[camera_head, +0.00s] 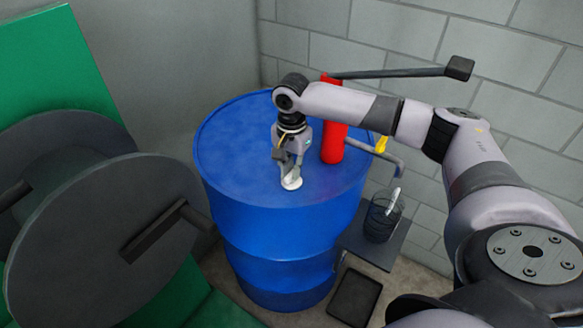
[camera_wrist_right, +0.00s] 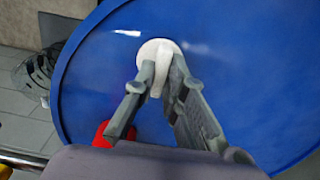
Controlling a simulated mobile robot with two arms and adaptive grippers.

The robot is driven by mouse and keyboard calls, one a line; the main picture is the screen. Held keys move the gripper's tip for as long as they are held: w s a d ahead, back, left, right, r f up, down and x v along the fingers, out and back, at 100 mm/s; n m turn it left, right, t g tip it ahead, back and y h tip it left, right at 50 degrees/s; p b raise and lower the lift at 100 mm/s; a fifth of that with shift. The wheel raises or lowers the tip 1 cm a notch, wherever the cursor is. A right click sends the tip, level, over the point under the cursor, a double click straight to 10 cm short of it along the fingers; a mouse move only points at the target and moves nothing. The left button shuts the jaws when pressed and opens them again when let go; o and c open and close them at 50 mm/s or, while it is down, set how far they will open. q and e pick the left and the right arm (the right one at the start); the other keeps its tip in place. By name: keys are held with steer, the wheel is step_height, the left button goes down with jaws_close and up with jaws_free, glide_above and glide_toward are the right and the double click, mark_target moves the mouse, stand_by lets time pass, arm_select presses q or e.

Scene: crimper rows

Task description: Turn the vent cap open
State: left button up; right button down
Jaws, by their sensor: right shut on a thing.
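The white vent cap (camera_head: 291,183) sits on the top of the blue drum (camera_head: 236,135), near its front edge. In the right wrist view the cap (camera_wrist_right: 150,47) shows as a round white disc with a raised grip bar. My right gripper (camera_head: 286,168) reaches down from above. In the wrist view its two fingers (camera_wrist_right: 163,85) are shut on the cap's bar, one on each side. The fingers hide part of the cap. My left gripper is not in view.
A red cylinder (camera_head: 332,142) with a dark lever (camera_head: 400,72) stands on the drum beside my right gripper. A dark cup (camera_head: 381,220) sits on a small shelf at right. A large grey reel (camera_head: 100,245) stands at left.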

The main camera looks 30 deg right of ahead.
steer(key=n+p, duration=0.2)
steer(key=p, duration=0.1)
steer(key=n+p, duration=0.3)
steer(key=p, duration=0.1)
steer(key=n+p, duration=0.2)
steer(key=p, duration=0.2)
steer(key=shift+r, duration=0.25)
steer(key=n+p, duration=0.2)
steer(key=n, duration=0.1)
steer(key=n+p, duration=0.2)
steer(key=shift+f+n, duration=0.1)
steer(key=shift+n, duration=0.3)
steer(key=shift+n+p, duration=0.45)
steer(key=shift+n, duration=0.75)
steer(key=shift+f+n+p, duration=0.1)
steer(key=shift+n+p, duration=0.2)
steer(key=shift+n, duration=0.9)
steer(key=c, duration=1.6)
jaws_free()
steer(key=shift+c, duration=0.2)
